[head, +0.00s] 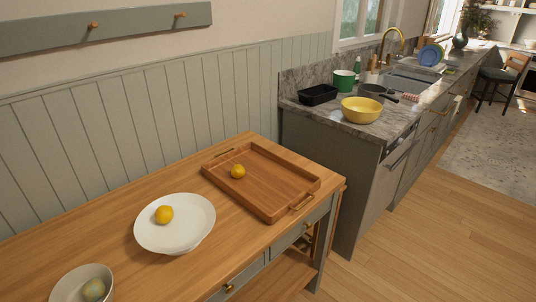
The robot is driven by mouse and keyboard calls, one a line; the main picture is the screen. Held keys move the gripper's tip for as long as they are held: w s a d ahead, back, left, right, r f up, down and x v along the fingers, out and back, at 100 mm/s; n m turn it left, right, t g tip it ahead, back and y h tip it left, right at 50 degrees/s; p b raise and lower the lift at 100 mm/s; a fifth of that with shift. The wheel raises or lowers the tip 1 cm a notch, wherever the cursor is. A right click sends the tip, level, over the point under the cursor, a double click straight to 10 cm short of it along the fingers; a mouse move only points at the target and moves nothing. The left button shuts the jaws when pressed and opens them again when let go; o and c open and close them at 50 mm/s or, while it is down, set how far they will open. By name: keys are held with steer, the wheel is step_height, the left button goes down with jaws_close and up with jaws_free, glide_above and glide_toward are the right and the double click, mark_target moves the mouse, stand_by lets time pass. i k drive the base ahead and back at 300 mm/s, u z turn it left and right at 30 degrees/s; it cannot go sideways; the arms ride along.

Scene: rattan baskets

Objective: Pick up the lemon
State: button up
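One yellow lemon-like fruit (164,214) sits on a white raised plate (184,240) on the wooden table. A second yellow fruit (238,171) lies in a wooden tray (270,208) at the table's far end. Both are small and round, and I cannot tell for certain which is the lemon. My gripper is not in the head view.
A pale bowl (64,290) with a greenish round fruit (93,290) stands at the table's near left. Beyond the table, a stone counter holds a yellow bowl (361,109), a black container (318,95) and a pan (371,91). The wooden floor (400,245) at right is clear.

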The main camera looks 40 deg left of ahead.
mark_target(238, 171)
steer(key=u, duration=0.55)
steer(key=i, duration=1.15)
steer(key=u, duration=1.6)
steer(key=i, duration=0.55)
steer(key=u, duration=0.65)
